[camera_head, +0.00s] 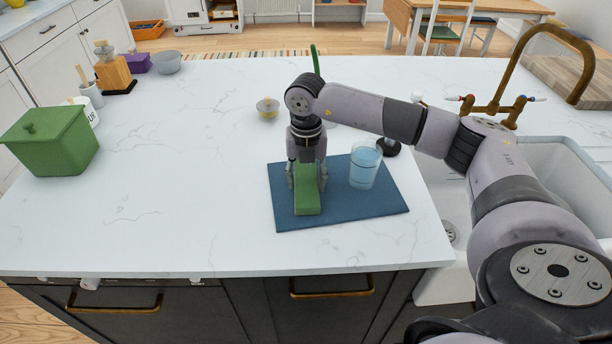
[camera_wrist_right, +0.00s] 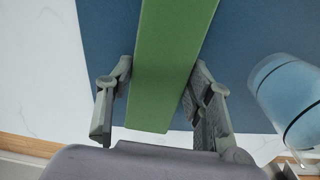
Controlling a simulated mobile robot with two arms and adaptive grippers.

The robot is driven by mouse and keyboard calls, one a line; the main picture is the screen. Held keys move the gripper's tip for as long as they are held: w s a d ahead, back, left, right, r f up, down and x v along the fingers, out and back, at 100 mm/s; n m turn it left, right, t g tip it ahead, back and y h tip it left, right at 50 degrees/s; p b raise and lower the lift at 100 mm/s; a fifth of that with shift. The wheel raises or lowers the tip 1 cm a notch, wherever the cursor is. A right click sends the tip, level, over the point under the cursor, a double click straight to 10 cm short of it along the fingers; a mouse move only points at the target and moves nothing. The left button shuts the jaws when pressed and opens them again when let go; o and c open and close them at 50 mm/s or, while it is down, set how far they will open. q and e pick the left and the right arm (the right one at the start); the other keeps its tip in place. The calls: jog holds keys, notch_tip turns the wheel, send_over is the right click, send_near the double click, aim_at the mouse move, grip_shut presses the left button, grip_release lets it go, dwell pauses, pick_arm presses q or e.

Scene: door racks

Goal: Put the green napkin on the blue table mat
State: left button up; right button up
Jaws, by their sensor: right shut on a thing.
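The green napkin (camera_head: 307,203) is a folded strip over the left part of the blue table mat (camera_head: 375,212). My right gripper (camera_head: 306,184) points down and is shut on the napkin, with one finger on each side of it. In the right wrist view the napkin (camera_wrist_right: 165,75) runs between the two fingers (camera_wrist_right: 160,110), with the blue mat (camera_wrist_right: 105,60) below it. Whether the napkin touches the mat or is just above it, I cannot tell. My left gripper is not in view.
A blue glass (camera_head: 363,168) stands on the mat right of the napkin, close to my right gripper. A small dark round item (camera_head: 389,147) is behind it. The sink (camera_head: 560,160) and brass tap (camera_head: 497,108) are at the right. A green box (camera_head: 52,145) stands far left; the counter between is clear.

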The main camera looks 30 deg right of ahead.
aim_at(306, 181)
jog(key=shift+f, duration=0.2)
jog(key=o, duration=1.1)
jog(key=shift+c, duration=0.2)
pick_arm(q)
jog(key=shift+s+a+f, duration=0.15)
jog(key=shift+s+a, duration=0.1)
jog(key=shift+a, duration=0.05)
pick_arm(e)
jog(key=shift+r, duration=0.1)
jog(key=shift+r, duration=0.5)
pick_arm(q)
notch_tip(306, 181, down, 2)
jog(key=b, duration=0.2)
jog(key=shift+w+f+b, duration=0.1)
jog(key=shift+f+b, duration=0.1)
jog(key=shift+b, duration=0.1)
pick_arm(e)
notch_tip(306, 181, up, 11)
